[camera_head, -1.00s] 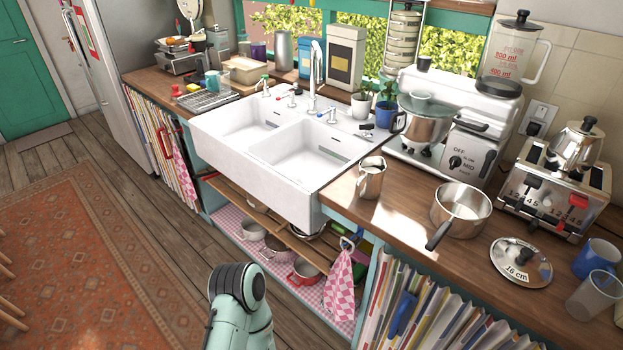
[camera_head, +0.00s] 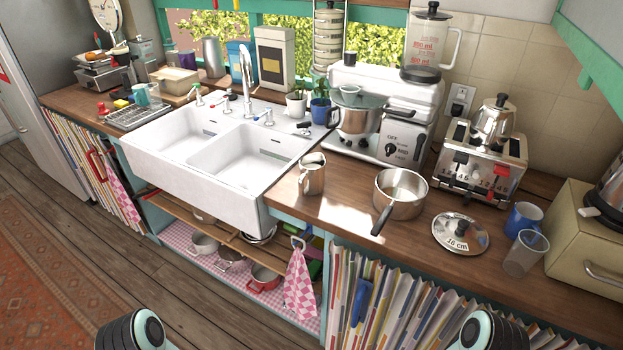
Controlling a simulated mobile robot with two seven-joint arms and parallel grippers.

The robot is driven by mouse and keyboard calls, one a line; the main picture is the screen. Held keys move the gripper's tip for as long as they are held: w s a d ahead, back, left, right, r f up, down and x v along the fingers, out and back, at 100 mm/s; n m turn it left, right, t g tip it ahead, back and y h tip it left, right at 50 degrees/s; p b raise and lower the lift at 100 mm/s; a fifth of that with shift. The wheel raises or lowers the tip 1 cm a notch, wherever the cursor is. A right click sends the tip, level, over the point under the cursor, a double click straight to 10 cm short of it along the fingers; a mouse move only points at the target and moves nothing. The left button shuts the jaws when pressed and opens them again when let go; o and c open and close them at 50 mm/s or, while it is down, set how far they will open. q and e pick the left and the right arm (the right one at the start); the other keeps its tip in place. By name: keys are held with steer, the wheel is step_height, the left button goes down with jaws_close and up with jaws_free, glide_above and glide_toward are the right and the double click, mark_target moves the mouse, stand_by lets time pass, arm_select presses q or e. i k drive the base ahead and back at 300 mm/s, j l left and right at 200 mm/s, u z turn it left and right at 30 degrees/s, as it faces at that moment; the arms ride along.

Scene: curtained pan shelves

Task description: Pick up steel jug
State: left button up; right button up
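A small steel jug (camera_head: 312,175) stands upright on the wooden counter, just right of the white sink and left of a steel saucepan (camera_head: 401,193). Its handle side faces the left front. Nothing is touching it. Parts of my two arms show at the bottom edge, one at the left and one at the right, well below and in front of the counter. Neither gripper is in the picture, so I cannot see their fingers.
The white sink (camera_head: 185,163) is left of the jug. A steel lid (camera_head: 460,233), a blue mug (camera_head: 523,219) and a clear tumbler (camera_head: 525,253) stand to the right. A stand mixer (camera_head: 398,105) and a toaster (camera_head: 480,163) are behind. Bare counter (camera_head: 345,210) lies around the jug.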

mark_target(312, 166)
steer(key=i+j+z, duration=0.2)
steer(key=j+z, duration=0.25)
steer(key=i+j+z, duration=0.15)
steer(key=j+z, duration=1.2)
steer(key=k+j+z, duration=0.15)
steer(key=j+z, duration=0.25)
steer(key=j, duration=0.2)
steer(key=k+j+z, duration=0.15)
steer(key=j+z, duration=0.3)
